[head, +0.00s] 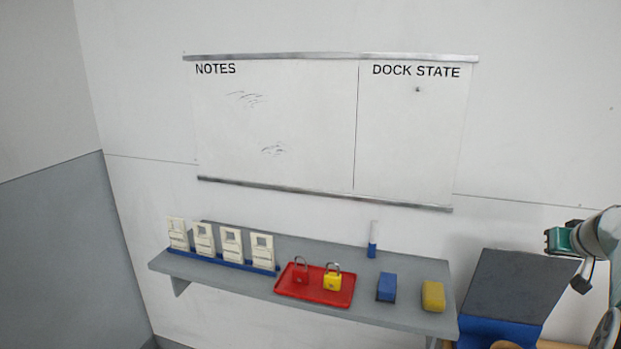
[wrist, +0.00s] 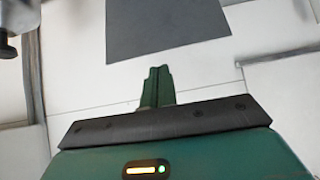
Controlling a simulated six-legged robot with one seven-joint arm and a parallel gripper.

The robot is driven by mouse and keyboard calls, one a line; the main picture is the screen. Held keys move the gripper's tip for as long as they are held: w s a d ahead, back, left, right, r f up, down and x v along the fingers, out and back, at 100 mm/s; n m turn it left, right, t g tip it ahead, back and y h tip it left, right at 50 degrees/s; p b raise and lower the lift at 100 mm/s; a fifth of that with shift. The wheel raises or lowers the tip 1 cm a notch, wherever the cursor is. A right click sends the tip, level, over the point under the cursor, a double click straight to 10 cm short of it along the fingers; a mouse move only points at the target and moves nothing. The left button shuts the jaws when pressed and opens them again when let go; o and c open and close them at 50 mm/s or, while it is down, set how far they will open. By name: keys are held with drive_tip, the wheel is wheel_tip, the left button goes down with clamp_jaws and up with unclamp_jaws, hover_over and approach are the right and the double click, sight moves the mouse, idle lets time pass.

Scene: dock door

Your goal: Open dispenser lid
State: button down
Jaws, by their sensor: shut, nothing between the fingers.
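A blue box with a flat dark grey top (head: 515,283) stands at the lower right in the head view; it may be the dispenser. Its dark top looks closed, lying flat over the blue body (head: 490,333). My gripper (head: 550,240) is at the right edge of the head view, above and beside the box's right back corner, apart from it as far as I can see. In the wrist view the green fingers (wrist: 157,78) are together and empty. A dark grey panel (wrist: 165,30) lies ahead of them there; I cannot tell if it is the lid.
A grey shelf (head: 220,284) holds white cards in a blue rack (head: 222,261), a red tray (head: 315,291) with red and yellow padlocks, a blue block (head: 386,287) and a yellow block (head: 433,296). A whiteboard (head: 300,130) is above.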

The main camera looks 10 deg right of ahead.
drive_tip(key=w+a+n+g+y, duration=0.1)
drive_tip(key=w+a+n+y, duration=0.1)
drive_tip(key=a, duration=1.4)
drive_tip(key=w+a+n+y, duration=0.1)
drive_tip(key=a+n, duration=0.1)
drive_tip(key=a, duration=1.4)
drive_tip(key=s+a+f+n+y, duration=0.1)
drive_tip(key=s+a+f, duration=0.2)
drive_tip(key=s+a, duration=0.4)
drive_tip(key=s+a+f+n+g+y, duration=0.1)
drive_tip(key=s+a+f, duration=0.2)
drive_tip(key=s+a, duration=0.4)
drive_tip(key=a, duration=0.4)
drive_tip(key=shift+g, duration=0.3)
